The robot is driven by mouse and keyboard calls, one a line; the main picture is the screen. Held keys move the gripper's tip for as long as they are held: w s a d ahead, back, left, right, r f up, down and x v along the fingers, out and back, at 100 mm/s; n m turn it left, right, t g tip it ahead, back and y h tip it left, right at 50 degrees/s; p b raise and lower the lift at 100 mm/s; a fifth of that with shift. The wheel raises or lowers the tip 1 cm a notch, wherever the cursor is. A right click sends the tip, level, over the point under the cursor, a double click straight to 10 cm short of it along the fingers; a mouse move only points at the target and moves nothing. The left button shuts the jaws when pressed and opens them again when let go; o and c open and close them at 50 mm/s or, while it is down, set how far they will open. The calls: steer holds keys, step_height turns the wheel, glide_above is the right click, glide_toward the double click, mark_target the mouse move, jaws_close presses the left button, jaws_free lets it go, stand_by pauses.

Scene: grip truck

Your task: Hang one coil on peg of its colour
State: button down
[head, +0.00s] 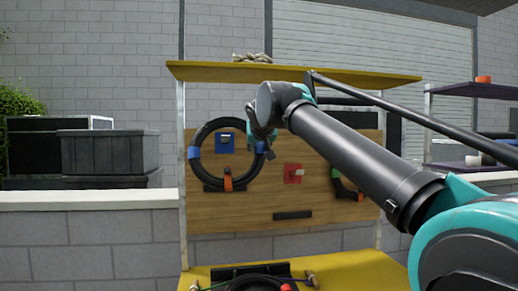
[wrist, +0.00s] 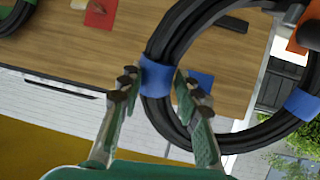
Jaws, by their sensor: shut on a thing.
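A black coil with blue bands (head: 194,152) hangs upright in front of the wooden board in the head view. My gripper (head: 264,143) is at its right side. In the wrist view, my gripper (wrist: 156,79) has its fingers either side of a blue band on the coil (wrist: 185,28). The blue peg plate (head: 224,146) with a pale peg shows through the upper part of the coil's opening; it also shows in the wrist view (wrist: 203,80). I cannot tell whether the coil rests on the peg.
A red peg plate (head: 292,175) is right of the coil. A smaller coil with green (head: 341,187) is farther right, partly behind my arm. Another black coil with a red band (head: 257,284) lies on the yellow lower shelf (head: 350,268). A yellow upper shelf (head: 210,71) overhangs the board.

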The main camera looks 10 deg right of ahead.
steer(key=shift+w+a+r+x, duration=0.1)
steer(key=shift+a+r+x, duration=0.15)
steer(key=shift+x, duration=2.35)
steer(key=shift+w+a+r+x, duration=0.15)
steer(key=shift+a+x, duration=0.1)
steer(key=shift+x, duration=2.35)
steer(key=shift+w+a+r+x, duration=0.1)
steer(key=shift+a+r+x, duration=0.15)
steer(key=shift+x, duration=2.35)
steer(key=shift+f, duration=0.15)
steer(key=c, duration=1)
jaws_free()
